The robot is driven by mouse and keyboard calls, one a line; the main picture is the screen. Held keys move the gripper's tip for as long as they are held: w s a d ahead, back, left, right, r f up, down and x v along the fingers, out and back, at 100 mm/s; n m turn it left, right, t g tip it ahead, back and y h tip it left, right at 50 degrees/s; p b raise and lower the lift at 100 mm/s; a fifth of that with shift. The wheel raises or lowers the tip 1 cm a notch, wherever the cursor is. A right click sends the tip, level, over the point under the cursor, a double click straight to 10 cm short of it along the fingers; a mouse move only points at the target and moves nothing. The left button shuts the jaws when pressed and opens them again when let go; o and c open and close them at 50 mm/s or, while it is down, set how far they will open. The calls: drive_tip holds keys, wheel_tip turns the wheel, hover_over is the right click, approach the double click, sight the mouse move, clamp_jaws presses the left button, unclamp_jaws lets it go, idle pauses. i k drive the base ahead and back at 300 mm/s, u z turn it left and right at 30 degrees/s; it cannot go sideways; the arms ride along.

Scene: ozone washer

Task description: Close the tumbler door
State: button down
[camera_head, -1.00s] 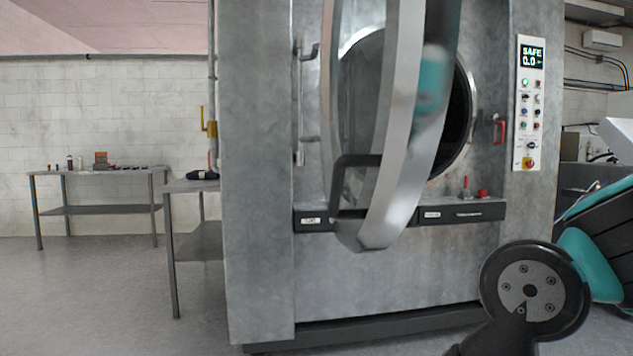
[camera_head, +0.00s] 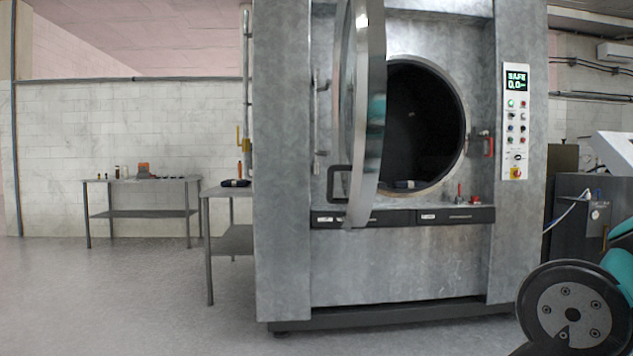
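The tumbler door (camera_head: 368,110) is a large round metal-rimmed door. It stands wide open on the left of the opening, swung out toward me and seen nearly edge-on. A dark handle (camera_head: 338,184) sticks out on its left side. The round drum opening (camera_head: 425,125) of the washer (camera_head: 283,150) is dark and mostly uncovered. A teal reflection shows on the door. Part of my arm shows at the lower right, apart from the door. My gripper is not in view.
A control panel (camera_head: 516,122) with a lit display is right of the opening. A red-handled latch (camera_head: 488,146) sits at the opening's right edge. Two metal tables, one far left (camera_head: 140,181) and one beside the washer (camera_head: 222,192), stand left. Floor at front left is clear.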

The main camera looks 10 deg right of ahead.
sight(359, 65)
drive_tip(key=u, duration=0.45)
drive_tip(key=i, duration=0.85)
drive_tip(key=u, duration=0.05)
